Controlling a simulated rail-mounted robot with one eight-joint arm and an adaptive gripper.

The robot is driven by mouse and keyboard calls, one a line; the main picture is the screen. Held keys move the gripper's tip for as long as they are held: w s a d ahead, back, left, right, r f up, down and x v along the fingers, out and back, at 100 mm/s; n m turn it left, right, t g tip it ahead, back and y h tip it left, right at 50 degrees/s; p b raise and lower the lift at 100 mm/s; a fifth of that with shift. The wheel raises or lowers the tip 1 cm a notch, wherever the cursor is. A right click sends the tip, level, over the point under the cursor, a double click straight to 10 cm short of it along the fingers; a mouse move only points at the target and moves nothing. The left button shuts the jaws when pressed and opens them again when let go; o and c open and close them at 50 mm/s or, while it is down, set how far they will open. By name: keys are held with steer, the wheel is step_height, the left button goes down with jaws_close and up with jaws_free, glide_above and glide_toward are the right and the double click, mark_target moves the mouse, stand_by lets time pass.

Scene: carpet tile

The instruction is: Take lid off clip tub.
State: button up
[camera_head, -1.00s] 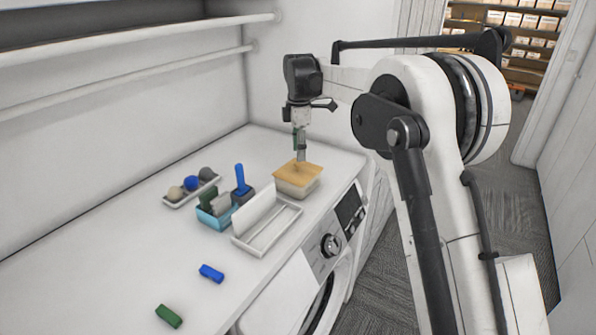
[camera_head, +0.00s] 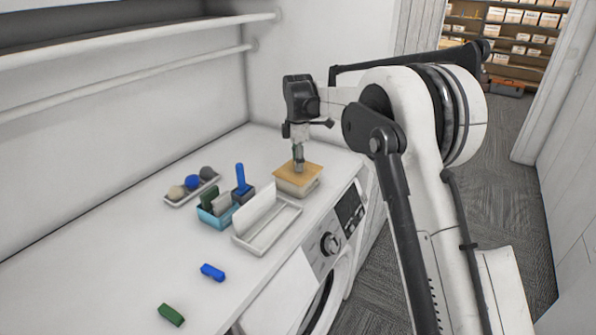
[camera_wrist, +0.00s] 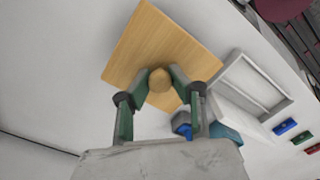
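The clip tub (camera_head: 296,190) is a pale box on the white worktop, near its front edge. Its wooden lid (camera_head: 312,171) lies across the top; whether there is a gap beneath it is too small to tell. The lid fills the upper middle of the wrist view (camera_wrist: 150,35), with a round wooden knob (camera_wrist: 160,80) standing on it. My gripper (camera_head: 298,168) points down at the lid. In the wrist view, its green fingers (camera_wrist: 160,76) stand on either side of the knob, very close to it. I cannot tell whether they press on it.
A white divided tray (camera_head: 268,238) and a teal box (camera_head: 216,219) with upright pieces stand to the left. A tray of balls (camera_head: 192,190) lies behind. Blue (camera_head: 212,272) and green (camera_head: 171,314) blocks lie in front. The worktop behind the tub is clear.

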jaws_close()
